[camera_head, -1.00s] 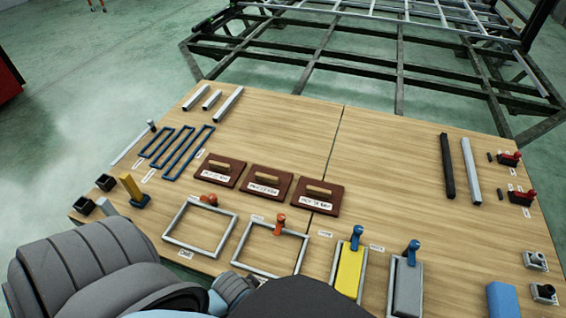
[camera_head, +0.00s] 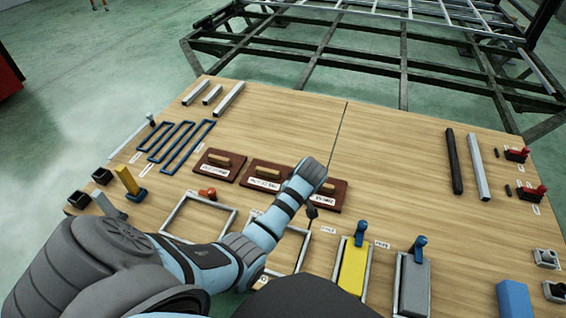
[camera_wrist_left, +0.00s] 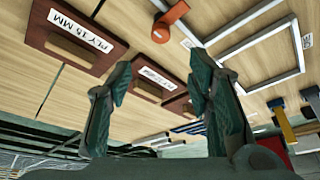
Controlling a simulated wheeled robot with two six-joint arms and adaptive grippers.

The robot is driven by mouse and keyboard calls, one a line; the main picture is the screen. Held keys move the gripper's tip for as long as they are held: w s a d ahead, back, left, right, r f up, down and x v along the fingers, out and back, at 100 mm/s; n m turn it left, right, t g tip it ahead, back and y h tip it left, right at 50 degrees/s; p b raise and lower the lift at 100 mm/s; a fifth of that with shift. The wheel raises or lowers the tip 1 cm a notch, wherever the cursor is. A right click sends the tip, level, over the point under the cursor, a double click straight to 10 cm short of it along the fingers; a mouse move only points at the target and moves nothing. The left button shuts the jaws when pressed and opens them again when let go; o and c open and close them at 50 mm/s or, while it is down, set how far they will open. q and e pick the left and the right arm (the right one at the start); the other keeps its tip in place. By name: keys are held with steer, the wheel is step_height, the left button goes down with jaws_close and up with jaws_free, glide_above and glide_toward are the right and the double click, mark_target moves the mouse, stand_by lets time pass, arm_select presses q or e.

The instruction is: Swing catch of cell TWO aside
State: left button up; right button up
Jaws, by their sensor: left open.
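My left gripper (camera_head: 312,212) reaches across the table from the left, over the top right of the second grey frame (camera_head: 332,246). In the left wrist view its two dark fingers (camera_wrist_left: 160,78) are apart with nothing between them. An orange catch (camera_wrist_left: 170,22) lies beyond the fingertips there, apart from them, beside a grey frame (camera_wrist_left: 240,36). In the head view my forearm hides this second catch. The first frame's orange catch (camera_head: 208,194) shows left of my arm. The cell labels are too small to read surely. My right gripper is not in view.
Three brown boards (camera_head: 220,165) with wooden handles lie behind the frames, one close to my wrist. To the right are a yellow block (camera_head: 353,268) and a grey block (camera_head: 415,285) in frames with blue catches (camera_head: 360,233).

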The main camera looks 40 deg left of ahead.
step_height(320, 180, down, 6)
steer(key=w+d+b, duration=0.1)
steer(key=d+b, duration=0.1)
steer(key=b, duration=0.4)
arm_select(q)
steer(key=b+x, duration=0.2)
steer(key=x, duration=1.1)
steer(key=shift+s+f, duration=0.1)
steer(key=shift+f, duration=0.25)
steer(key=shift+a+f, duration=0.1)
steer(key=shift+f, duration=0.05)
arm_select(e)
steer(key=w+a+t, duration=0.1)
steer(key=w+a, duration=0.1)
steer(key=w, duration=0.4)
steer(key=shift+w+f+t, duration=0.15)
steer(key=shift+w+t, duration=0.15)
arm_select(q)
jaws_close()
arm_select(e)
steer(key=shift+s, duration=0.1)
